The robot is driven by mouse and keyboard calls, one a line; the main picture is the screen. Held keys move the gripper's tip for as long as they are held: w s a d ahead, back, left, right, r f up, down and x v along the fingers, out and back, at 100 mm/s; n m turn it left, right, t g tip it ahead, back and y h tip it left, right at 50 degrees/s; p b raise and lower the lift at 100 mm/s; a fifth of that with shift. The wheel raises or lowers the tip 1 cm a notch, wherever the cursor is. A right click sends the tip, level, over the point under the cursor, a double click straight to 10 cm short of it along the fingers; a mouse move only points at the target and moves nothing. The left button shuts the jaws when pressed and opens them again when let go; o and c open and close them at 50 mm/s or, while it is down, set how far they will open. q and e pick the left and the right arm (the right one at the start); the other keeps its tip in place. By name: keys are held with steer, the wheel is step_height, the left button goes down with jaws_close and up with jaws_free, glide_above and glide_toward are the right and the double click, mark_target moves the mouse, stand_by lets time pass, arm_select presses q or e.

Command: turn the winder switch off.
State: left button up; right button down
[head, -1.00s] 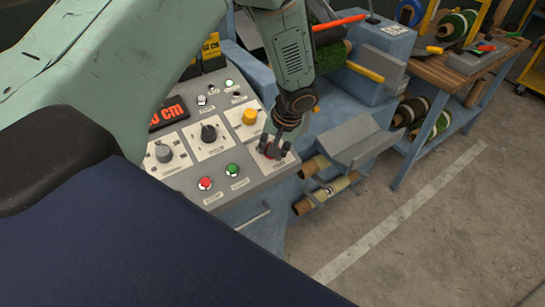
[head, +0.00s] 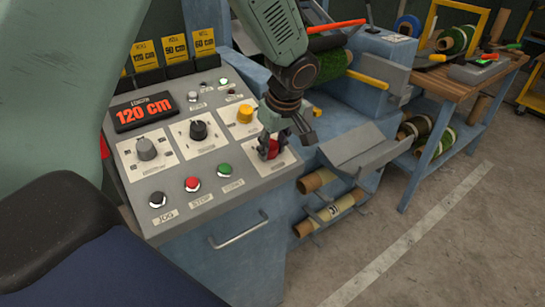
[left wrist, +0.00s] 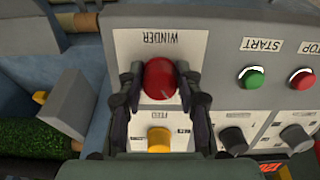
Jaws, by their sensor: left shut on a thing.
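The winder switch is a round red knob (head: 272,147) on a white plate at the right end of the control panel. It shows larger in the left wrist view (left wrist: 159,79), below the upside-down label WINDER. My left gripper (head: 275,150) reaches down onto it from above. In the left wrist view my left gripper's fingers (left wrist: 159,84) stand on both sides of the knob and are shut on it. A thin light mark shows on the knob's lower edge there. The fingers hide part of the knob in the head view. My right gripper is in neither view.
The control panel (head: 230,188) also carries a yellow knob (head: 245,113), a black knob (head: 198,130), a grey knob (head: 146,149), a red STOP button (head: 192,184) and a green START button (head: 225,170). A display (head: 145,111) reads 120 cm. Cardboard rolls (head: 335,208) lie right of the panel.

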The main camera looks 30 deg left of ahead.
arm_select(q)
steer(key=shift+w+r+n+b, duration=0.2)
steer(key=shift+w+n+b, duration=0.05)
steer(key=shift+n+b, duration=0.85)
steer(key=o, duration=1.2)
steer(key=shift+s+a, duration=0.1)
steer(key=shift+s, duration=0.05)
steer(key=shift+c, duration=0.2)
steer(key=shift+f, duration=0.1)
steer(key=v, duration=1.2)
